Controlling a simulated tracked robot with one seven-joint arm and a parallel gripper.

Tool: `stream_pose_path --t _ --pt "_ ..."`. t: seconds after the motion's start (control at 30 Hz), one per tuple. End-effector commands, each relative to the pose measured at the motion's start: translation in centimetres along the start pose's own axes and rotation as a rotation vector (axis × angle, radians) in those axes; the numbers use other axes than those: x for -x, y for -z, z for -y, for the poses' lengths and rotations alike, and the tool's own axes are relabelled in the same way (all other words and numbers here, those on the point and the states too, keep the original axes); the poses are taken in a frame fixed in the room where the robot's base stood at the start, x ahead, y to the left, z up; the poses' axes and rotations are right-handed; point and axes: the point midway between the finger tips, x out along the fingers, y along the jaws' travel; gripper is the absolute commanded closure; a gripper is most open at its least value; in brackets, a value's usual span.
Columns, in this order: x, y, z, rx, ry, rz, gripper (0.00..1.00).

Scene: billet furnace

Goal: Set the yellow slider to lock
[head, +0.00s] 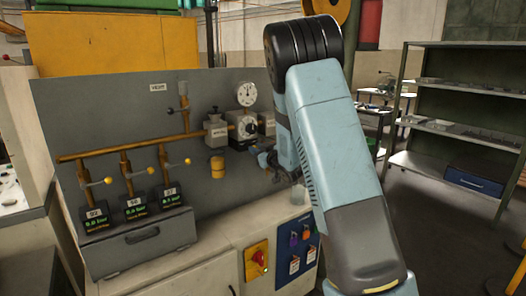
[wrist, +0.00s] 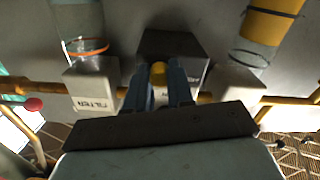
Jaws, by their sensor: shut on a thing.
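In the wrist view, my gripper (wrist: 160,80) has its two blue fingers close together on either side of a small yellow piece, the yellow slider (wrist: 158,72), and is shut on it. The slider sits at the front of a dark block (wrist: 188,47) between two pale blocks. The fingers hide most of the slider, and I cannot read any lock marking or tell its setting. In the head view, my arm hides the slider, and only part of my gripper (head: 272,162) shows near the grey panel.
The pale filter block (wrist: 95,95) with a clear bowl is left in the wrist view. A yellow bowl (head: 217,167), a dial gauge (head: 246,94) and brass pipes with yellow-tipped levers (head: 107,181) are on the panel.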

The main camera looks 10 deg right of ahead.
Motion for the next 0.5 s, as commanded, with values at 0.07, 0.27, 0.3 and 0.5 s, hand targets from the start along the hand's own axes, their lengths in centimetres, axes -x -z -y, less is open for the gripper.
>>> stream_pose_path --t 0.07,0.27,0.3,0.5 --pt "-0.26 0.07 0.43 0.0 0.011 -0.002 1.0" --pt "-0.28 0.06 0.35 0.0 0.013 -0.002 1.0" --pt "-0.27 0.05 0.32 0.0 0.013 -0.002 1.0" --pt "-0.25 0.04 0.31 0.0 0.012 -0.002 0.65"
